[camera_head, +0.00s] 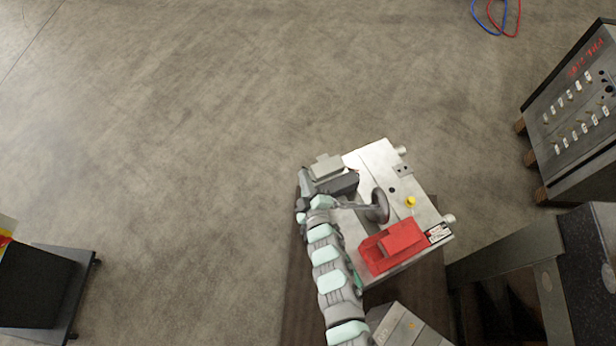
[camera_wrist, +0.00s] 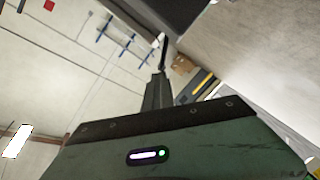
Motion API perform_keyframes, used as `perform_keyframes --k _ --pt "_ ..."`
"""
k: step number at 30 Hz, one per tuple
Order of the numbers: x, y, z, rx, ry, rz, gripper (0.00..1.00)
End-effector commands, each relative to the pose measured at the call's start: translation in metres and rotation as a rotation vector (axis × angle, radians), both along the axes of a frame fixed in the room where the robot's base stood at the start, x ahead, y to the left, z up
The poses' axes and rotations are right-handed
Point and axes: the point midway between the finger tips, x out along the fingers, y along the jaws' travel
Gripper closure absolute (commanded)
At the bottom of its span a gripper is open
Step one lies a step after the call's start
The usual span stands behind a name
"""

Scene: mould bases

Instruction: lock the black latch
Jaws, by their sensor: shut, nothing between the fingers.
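A silvery mould base (camera_head: 373,159) stands at the lower middle of the head view. A dark, rounded piece (camera_head: 378,206) sits over its top face; I cannot tell for certain whether this is the black latch. My gripper (camera_head: 360,207) reaches right from the end of my arm, close to this dark piece; whether they touch is unclear. In the wrist view my gripper (camera_wrist: 164,48) is shut, its thin dark fingers together with nothing between them. No latch can be made out in the wrist view.
A red block (camera_head: 392,246) and a small yellow knob (camera_head: 410,202) are on the mould base. A dark panel with several switches (camera_head: 575,105) stands at the right. A black cart (camera_head: 45,290) is at the lower left. The floor between is clear.

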Motion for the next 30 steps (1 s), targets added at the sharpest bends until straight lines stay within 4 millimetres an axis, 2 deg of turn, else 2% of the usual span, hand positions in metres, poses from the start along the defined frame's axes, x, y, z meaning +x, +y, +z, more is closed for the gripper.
perform_keyframes --k 17,23,26,30 --pt "0.0 0.008 0.0 0.047 0.027 0.015 1.0" --pt "-0.004 0.022 0.018 0.052 0.019 0.018 1.0" --pt "-0.01 0.031 0.028 0.053 0.022 0.016 1.0" --pt "-0.043 0.022 0.027 0.047 0.026 0.015 1.0"
